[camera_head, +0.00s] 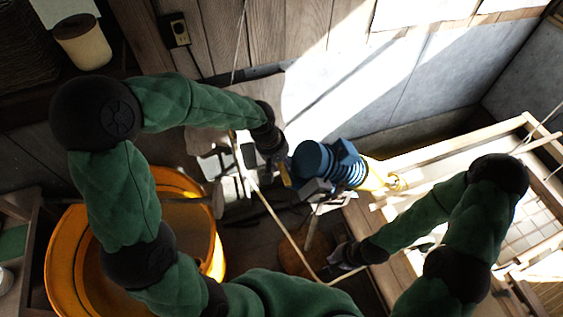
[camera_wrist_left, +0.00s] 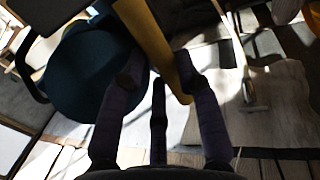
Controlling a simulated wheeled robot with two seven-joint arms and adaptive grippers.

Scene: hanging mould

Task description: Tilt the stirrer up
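The stirrer has a ribbed blue motor body (camera_head: 330,165) with a yellow part (camera_head: 378,176) at its right, in the middle of the head view. My left gripper (camera_head: 284,170) is at the left end of the motor. In the left wrist view, the left gripper's fingers (camera_wrist_left: 160,85) stand apart, with a yellow bar (camera_wrist_left: 160,45) passing between them near the right finger. A dark blue round body (camera_wrist_left: 85,75) is beside the left finger. Whether the fingers touch the bar is unclear. My right gripper (camera_head: 342,258) is low, below the motor; its fingers are too small and dark to read.
A large orange tub (camera_head: 75,275) stands at lower left, partly behind my left arm. A wooden-framed mould (camera_head: 455,150) is at the right. Thin cords hang nearby. A pale canister (camera_head: 83,42) stands at upper left. A plank wall (camera_head: 260,35) closes the back.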

